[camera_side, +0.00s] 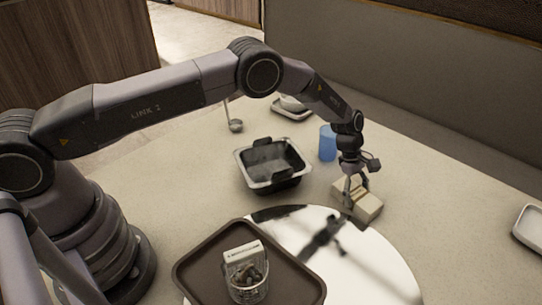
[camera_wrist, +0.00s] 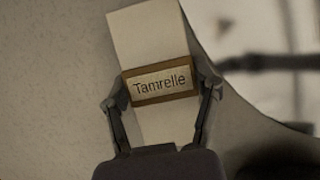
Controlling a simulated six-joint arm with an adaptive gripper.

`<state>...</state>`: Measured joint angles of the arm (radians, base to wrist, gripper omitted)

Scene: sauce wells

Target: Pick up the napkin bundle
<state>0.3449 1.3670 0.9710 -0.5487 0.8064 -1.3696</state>
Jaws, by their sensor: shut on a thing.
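The napkin bundle (camera_wrist: 148,35) is a cream, oblong roll with a brown-edged band (camera_wrist: 161,84) that reads "Tamrelle". In the side view the bundle (camera_side: 367,207) lies at the back right edge of the shiny round plate. My gripper (camera_side: 357,190) reaches down over it from above. In the wrist view my gripper's two fingers (camera_wrist: 162,98) stand on either side of the bundle at the band, shut on it. I cannot tell whether the bundle touches the table. Part of it is hidden behind the fingers.
A blue cup (camera_side: 327,143) stands just behind the gripper. A black pot with a metal rim (camera_side: 272,187) is to the left. A white dish (camera_side: 528,226) is at the far right.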

